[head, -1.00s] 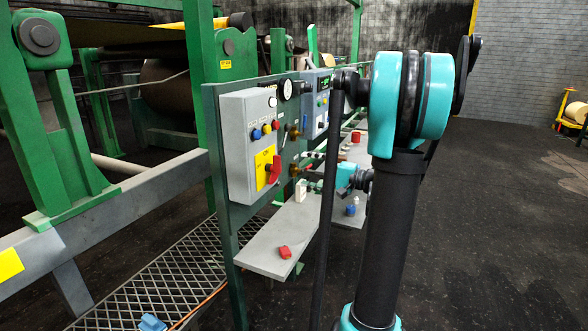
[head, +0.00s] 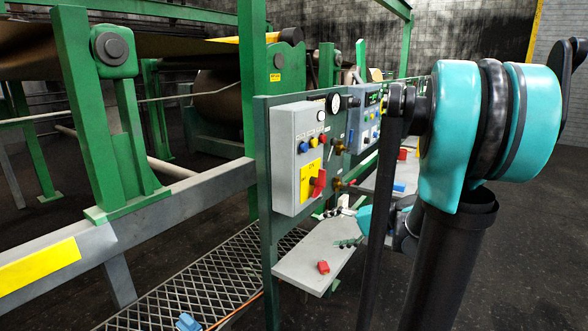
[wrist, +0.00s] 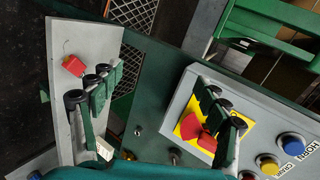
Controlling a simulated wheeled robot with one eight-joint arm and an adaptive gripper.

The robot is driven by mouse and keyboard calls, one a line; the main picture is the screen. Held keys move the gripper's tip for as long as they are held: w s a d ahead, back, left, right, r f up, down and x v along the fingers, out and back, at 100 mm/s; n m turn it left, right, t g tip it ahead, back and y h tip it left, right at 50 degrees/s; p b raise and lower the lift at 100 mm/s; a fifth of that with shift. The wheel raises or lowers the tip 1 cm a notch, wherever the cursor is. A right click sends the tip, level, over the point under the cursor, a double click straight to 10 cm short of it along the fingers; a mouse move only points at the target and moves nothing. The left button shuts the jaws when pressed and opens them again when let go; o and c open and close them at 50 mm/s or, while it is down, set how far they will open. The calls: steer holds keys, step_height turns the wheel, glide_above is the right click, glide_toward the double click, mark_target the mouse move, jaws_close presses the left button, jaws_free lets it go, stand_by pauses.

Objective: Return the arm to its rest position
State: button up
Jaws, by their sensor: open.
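My arm fills the right of the head view, with a teal joint (head: 447,130) and a dark upright link in front. My gripper (head: 338,228) shows partly behind a dark link, over the grey shelf (head: 305,252) beside the control panel. In the wrist view my gripper (wrist: 165,100) has its green-padded fingers wide apart, with nothing between them. One finger overlaps the shelf (wrist: 90,40) in the picture, the other the grey control box (wrist: 255,115) with its red switch (wrist: 207,138). Contact with either cannot be told.
A red block (head: 323,267) lies on the shelf. The grey control box (head: 295,160) on the green panel stands close to my gripper. A blue object (head: 188,322) lies on the mesh walkway (head: 190,285). Green machine frames fill the left; dark floor (head: 540,240) shows at right.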

steer(key=s+d+f+n+g+h, duration=0.1)
steer(key=s+d+f+n+h, duration=0.1)
steer(key=s+f+h, duration=0.3)
steer(key=s+d+f+n+g+h, duration=0.1)
steer(key=s+d+f+n+h, duration=0.1)
steer(key=s+f+h, duration=0.3)
steer(key=s+f+n, duration=0.1)
steer(key=s+f, duration=0.2)
steer(key=s, duration=0.3)
steer(key=shift+s+f+n, duration=0.2)
steer(key=shift+f+n, duration=0.1)
steer(key=shift+d, duration=0.1)
